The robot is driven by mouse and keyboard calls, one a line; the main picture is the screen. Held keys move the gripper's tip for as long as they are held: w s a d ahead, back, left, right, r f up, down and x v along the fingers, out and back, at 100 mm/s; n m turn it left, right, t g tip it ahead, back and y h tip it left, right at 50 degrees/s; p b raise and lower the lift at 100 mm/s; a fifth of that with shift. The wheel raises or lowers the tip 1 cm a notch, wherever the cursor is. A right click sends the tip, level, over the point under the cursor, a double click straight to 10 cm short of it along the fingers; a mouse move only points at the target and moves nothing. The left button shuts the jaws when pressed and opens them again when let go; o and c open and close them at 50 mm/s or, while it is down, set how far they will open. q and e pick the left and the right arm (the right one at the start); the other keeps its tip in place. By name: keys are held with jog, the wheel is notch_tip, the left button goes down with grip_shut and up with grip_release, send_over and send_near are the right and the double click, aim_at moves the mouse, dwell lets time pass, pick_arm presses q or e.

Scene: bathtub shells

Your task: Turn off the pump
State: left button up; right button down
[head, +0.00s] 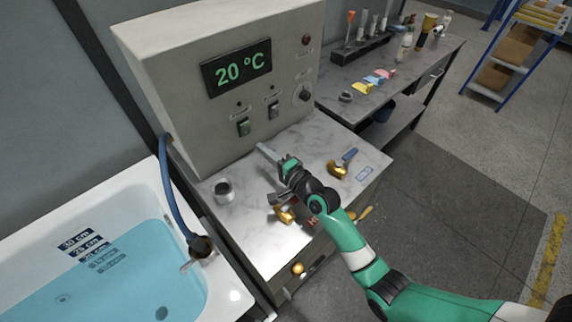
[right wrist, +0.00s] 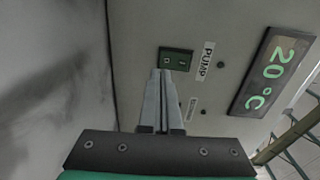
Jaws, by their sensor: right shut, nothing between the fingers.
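The pump switch is a dark green rocker on the front of a beige control box (head: 190,110). In the right wrist view the pump switch (right wrist: 175,59) has a label reading PUMP beside it. In the head view the pump switch (head: 243,126) is the left one of two. My right gripper (head: 260,147) is shut and empty, its fingers pointing at the panel just below and right of that switch. In the right wrist view the gripper's tips (right wrist: 160,72) overlap the switch's lower edge; contact cannot be told. My left gripper is not in view.
A second switch (head: 274,110) and a knob (head: 304,94) sit to the right, under a 20 °C display (head: 237,67). Brass fittings (head: 337,170) and a metal cup (head: 223,190) lie on the marble counter. A water-filled bathtub (head: 120,265) is at left.

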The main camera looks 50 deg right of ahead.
jog(key=s, duration=0.2)
jog(key=s+a, duration=0.1)
jog(key=s, duration=0.2)
jog(key=s+f, duration=0.1)
jog(key=s, duration=0.2)
jog(key=shift+s+a+f+p, duration=0.1)
jog(key=shift+s+a+p, duration=0.05)
jog(key=shift+p, duration=0.25)
